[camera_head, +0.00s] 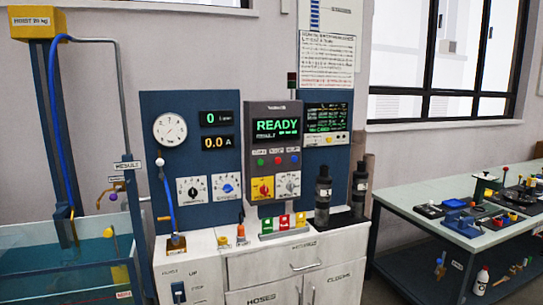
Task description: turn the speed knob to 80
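Several rotary knobs show on the blue panel and the grey control box. On the panel are a black knob (192,189) on a white plate and a blue knob (227,187) on a white dial plate. The screen (277,127) reads READY. The panel displays read 0 (217,119) and 0.0 A (217,143). My gripper is not in view.
A white cabinet (265,268) stands below the panel. Two black cylinders (323,190) stand beside the box. A water tank (55,265) and yellow hoist (37,22) are at left. A workbench (400,197) with tools is at right. Nothing visible blocks the knobs' fronts.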

